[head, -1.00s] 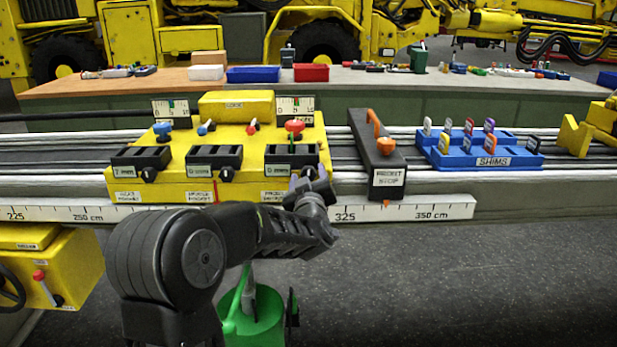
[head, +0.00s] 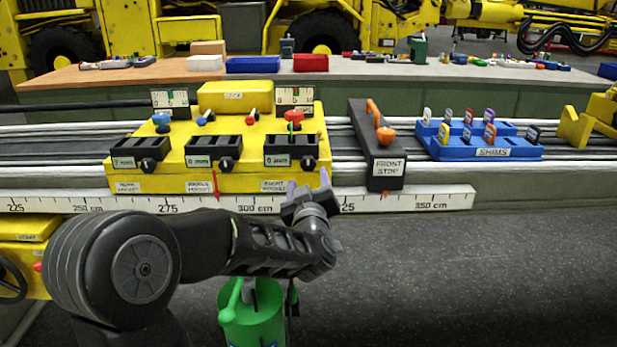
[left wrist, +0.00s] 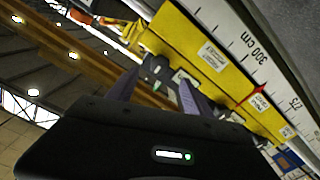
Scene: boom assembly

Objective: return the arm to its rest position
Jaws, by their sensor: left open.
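My left arm comes in from the left in the head view. Its gripper (head: 308,192) is at the front edge of the yellow fixture (head: 240,180), just below the rightmost black pocket box. In the left wrist view the gripper's two purple-grey fingers (left wrist: 155,88) are spread apart, with nothing between them. The yellow fixture's front face with its labels (left wrist: 212,55) and the white ruler (left wrist: 240,40) lie beyond the fingers. My right gripper is not in view.
The black front stop (head: 385,165) with an orange knob stands right of the fixture. A blue shims rack (head: 480,150) is farther right. The dark floor (head: 480,280) at lower right is clear.

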